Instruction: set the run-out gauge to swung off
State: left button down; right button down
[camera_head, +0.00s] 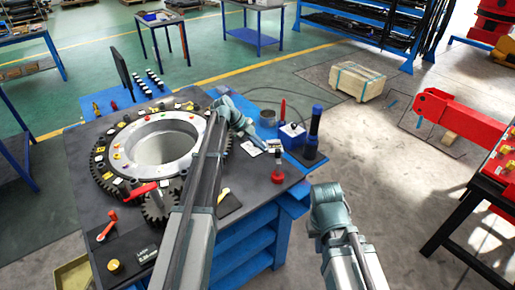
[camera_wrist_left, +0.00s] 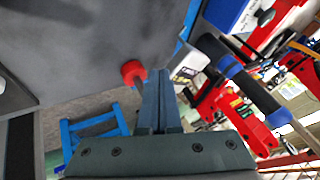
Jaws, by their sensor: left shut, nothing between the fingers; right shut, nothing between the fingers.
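I cannot tell for sure which part is the run-out gauge. By the right edge of the worktable (camera_head: 250,192) stand a dark post with a blue cap (camera_head: 315,127) and a small stem on a red base (camera_head: 278,178). My left gripper (camera_head: 263,144) is shut and empty, above the table between the big ring and these parts. Its fingers lie together in the left wrist view (camera_wrist_left: 160,98), with a red knob (camera_wrist_left: 133,72) to their left and a dark-handled post (camera_wrist_left: 232,68) to their right. My right gripper (camera_head: 320,240) is shut and empty off the table's right side; its fingers are hard to make out.
A large toothed ring (camera_head: 165,125) fills the middle of the table, a small gear (camera_head: 158,207) in front of it. A red-handled lever (camera_head: 107,226) lies at the left.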

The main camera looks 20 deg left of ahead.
pick_arm(q)
jog(key=shift+w+d, duration=0.2)
jog(key=shift+w, duration=0.15)
jog(key=shift+w+d+r, duration=0.1)
jog(key=shift+w+r, duration=0.05)
pick_arm(e)
jog(key=shift+s+a, duration=0.1)
dwell(0.4)
